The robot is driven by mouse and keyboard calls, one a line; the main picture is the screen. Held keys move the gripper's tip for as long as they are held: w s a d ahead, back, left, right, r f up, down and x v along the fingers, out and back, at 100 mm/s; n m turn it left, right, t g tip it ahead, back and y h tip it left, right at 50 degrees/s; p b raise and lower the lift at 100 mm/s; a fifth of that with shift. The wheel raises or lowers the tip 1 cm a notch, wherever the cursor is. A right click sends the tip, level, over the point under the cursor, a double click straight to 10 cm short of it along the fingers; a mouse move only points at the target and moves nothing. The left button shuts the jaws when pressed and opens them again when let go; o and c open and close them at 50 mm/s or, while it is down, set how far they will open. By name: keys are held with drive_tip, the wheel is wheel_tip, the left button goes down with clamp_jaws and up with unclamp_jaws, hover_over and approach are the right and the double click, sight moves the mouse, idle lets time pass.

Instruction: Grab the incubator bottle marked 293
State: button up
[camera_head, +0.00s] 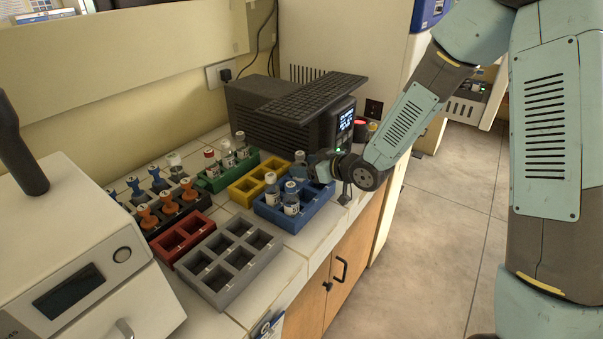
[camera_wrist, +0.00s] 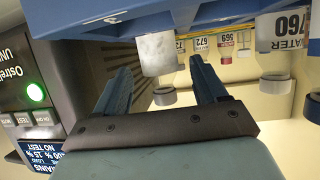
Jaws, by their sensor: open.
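My gripper (camera_head: 328,163) is low over the right part of the blue rack (camera_head: 312,212). In the upside-down wrist view my gripper (camera_wrist: 160,68) is open, with a finger on each side of a pale grey-white cylinder (camera_wrist: 155,50) by the blue rack's edge (camera_wrist: 80,24); whether they touch it I cannot tell. No number shows on that cylinder. White-labelled bottles (camera_head: 291,198) stand in the blue rack. One bottle in the wrist view reads "WATER 760" (camera_wrist: 283,30); farther labels read about 569 (camera_wrist: 225,40) and 672. I cannot read 293 on any bottle.
A dark box device (camera_head: 290,108) with a lit screen and a keyboard on top stands behind the rack. Yellow (camera_head: 243,192), green (camera_head: 212,184), red (camera_head: 170,250) and grey (camera_head: 214,290) racks lie to the left. The counter's front edge is close to the blue rack.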

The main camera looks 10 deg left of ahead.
drive_tip(key=x, duration=0.4)
drive_tip(key=shift+w+a+f, duration=0.1)
drive_tip(key=shift+a+f, duration=0.1)
drive_tip(key=shift+a, duration=0.05)
drive_tip(key=c, duration=1.1)
drive_tip(key=shift+o, duration=0.2)
